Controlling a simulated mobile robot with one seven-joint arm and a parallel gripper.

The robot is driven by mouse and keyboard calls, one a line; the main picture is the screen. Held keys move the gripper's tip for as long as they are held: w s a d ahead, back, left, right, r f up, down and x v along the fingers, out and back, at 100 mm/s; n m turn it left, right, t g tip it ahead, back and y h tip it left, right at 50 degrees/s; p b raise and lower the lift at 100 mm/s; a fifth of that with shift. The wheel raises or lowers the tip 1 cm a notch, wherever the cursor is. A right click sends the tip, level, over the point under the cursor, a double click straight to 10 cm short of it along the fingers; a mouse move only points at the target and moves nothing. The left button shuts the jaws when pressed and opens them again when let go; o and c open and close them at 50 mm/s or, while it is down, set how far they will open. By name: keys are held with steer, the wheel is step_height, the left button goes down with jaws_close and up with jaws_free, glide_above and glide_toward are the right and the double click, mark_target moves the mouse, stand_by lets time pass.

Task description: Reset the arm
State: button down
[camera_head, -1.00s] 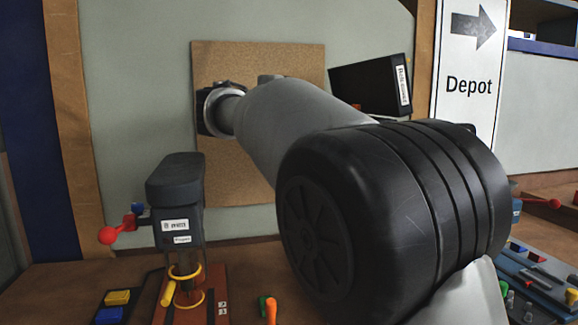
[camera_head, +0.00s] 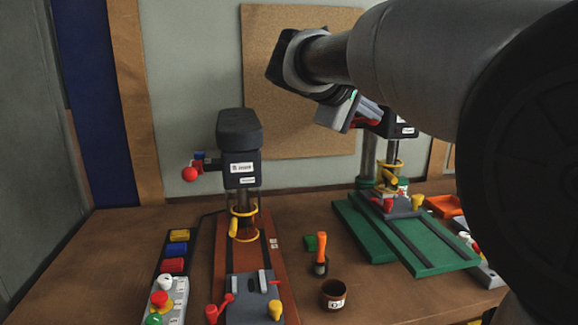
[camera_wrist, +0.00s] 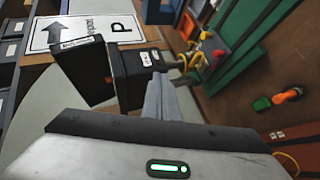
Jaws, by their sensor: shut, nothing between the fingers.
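My arm reaches in from the right of the head view, bent over the workbench. My gripper (camera_head: 372,110) hangs in the air above the bench, in front of the cork board (camera_head: 275,130) and close in the picture to the black head of the right drill press (camera_head: 403,131). In the wrist view my gripper's grey fingers (camera_wrist: 160,84) are together, with nothing between them. They overlap the drill press head (camera_wrist: 125,75) in that view; I cannot tell how far apart they are.
The left drill press (camera_head: 240,150) stands on a red-brown base. The right press has a green base (camera_head: 430,248). A brown cup (camera_head: 334,293), a small holder with an orange-handled tool (camera_head: 321,250) and a button box (camera_head: 168,300) are on the wooden bench (camera_head: 120,250).

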steer(key=s+d+f+m+g+y, duration=0.3)
steer(key=s+f+y, duration=0.1)
steer(key=s+f, duration=0.85)
steer(key=s+a+f+m+g+y, duration=0.1)
steer(key=s+a+f+m+y, duration=0.15)
steer(key=s+f, duration=0.5)
steer(key=s+a+f+m+y, duration=0.2)
steer(key=s+a+f+y, duration=0.15)
steer(key=s, duration=0.75)
step_height(320, 180, up, 14)
steer(key=p, duration=1.4)
steer(key=shift+h+p, duration=0.3)
steer(key=shift+h, duration=0.1)
steer(key=shift+w+f, duration=0.1)
steer(key=shift+f, duration=0.05)
